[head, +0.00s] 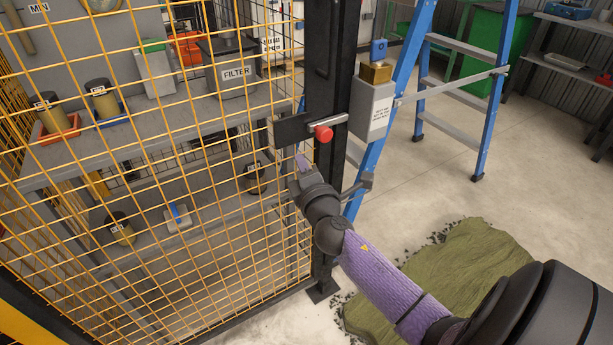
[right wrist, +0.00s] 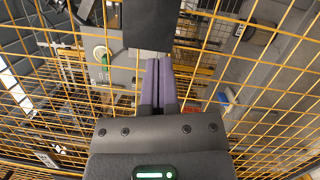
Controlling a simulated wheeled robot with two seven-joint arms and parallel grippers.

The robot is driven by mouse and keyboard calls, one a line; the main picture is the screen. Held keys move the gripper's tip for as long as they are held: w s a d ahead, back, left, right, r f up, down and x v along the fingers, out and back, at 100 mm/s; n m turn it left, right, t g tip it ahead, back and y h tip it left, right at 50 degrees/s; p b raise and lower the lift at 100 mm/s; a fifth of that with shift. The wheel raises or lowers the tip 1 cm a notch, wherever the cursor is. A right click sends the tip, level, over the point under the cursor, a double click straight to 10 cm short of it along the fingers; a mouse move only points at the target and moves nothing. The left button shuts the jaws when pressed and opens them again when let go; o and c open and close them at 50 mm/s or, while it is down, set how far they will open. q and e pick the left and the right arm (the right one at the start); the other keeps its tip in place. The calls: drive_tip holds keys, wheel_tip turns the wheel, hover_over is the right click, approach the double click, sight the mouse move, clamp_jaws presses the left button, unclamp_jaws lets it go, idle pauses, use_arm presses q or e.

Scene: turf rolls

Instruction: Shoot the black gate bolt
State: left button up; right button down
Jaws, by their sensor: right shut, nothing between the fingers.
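The black gate bolt's plate (head: 292,130) sits on the yellow mesh gate (head: 215,180), beside the dark post (head: 328,80). A grey bar (head: 338,121) with a red knob (head: 323,133) lies at the plate's right end, across the post's front. I cannot tell how far the bar reaches into anything. My right gripper (head: 301,162) is shut and empty, just below the plate. In the right wrist view its purple fingers (right wrist: 158,72) are together, and their tips are close to a black plate (right wrist: 148,24); contact is unclear. My left gripper is not in view.
A blue ladder (head: 400,80) stands behind. Green turf (head: 470,275) lies on the floor at right. Behind the mesh is a bench with a filter box (head: 233,75).

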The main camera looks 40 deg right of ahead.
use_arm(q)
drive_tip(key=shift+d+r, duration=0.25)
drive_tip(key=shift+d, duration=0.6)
use_arm(e)
drive_tip(key=v, duration=0.7)
drive_tip(key=shift+s+d, duration=0.2)
drive_tip(key=shift+s, duration=0.05)
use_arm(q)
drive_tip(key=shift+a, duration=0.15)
